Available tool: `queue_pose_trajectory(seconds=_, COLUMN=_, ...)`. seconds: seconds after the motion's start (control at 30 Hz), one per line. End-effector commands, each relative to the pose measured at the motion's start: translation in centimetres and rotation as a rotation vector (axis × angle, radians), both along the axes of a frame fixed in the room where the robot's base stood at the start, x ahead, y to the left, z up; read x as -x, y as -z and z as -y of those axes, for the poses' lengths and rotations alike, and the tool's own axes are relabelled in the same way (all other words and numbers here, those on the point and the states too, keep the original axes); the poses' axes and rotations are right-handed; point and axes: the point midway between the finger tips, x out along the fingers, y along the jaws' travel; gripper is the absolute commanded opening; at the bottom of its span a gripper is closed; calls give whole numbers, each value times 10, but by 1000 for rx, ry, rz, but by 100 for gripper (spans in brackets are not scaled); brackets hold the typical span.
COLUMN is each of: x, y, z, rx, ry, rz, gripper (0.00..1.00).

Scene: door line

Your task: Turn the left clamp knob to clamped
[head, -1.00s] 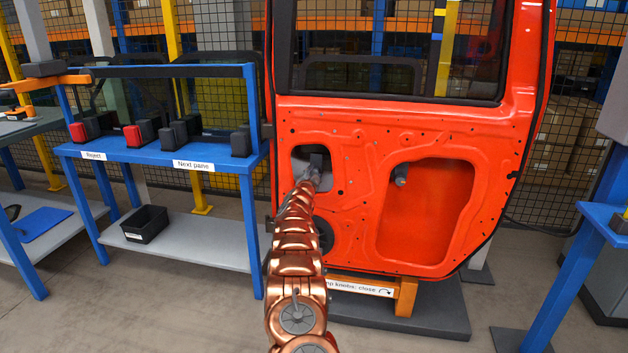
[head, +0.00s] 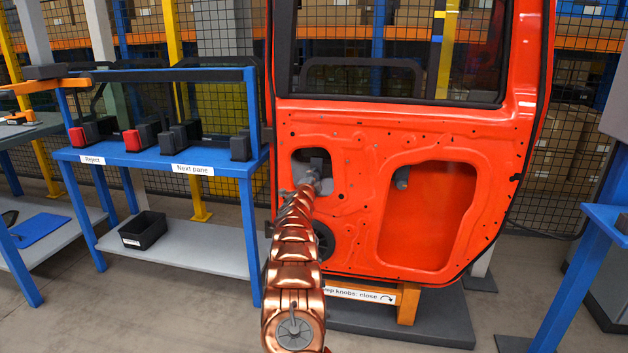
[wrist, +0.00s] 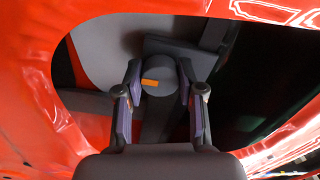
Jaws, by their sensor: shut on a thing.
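The orange-red door panel (head: 350,130) stands upright in front of me. My arm reaches into its smaller left opening, where my gripper (head: 313,176) partly hides the left clamp knob. In the wrist view my gripper (wrist: 160,88) has one finger on each side of the dark round left clamp knob (wrist: 158,73) and is shut on it. A second grey knob (head: 402,177) shows at the left of the larger right opening.
A blue bench (head: 155,157) with pane slots stands left of the door, with a black bin (head: 144,230) on its lower shelf. A blue post (head: 572,285) stands at the right. The opening's red rim (wrist: 62,100) surrounds my gripper closely.

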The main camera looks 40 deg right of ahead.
Motion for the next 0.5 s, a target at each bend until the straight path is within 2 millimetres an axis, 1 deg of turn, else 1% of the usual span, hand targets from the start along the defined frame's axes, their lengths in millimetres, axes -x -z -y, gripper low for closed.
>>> queue_pose_trajectory(seconds=0.27, x=-1, y=0, z=-1, rx=-1, ry=-1, rz=1, gripper=3)
queue_pose_trajectory(seconds=0.3, x=-1, y=0, z=-1, rx=-1, ry=-1, rz=1, gripper=41)
queue_pose_trajectory(seconds=0.5, x=0, y=0, z=0, rx=0, ry=0, rz=0, gripper=62)
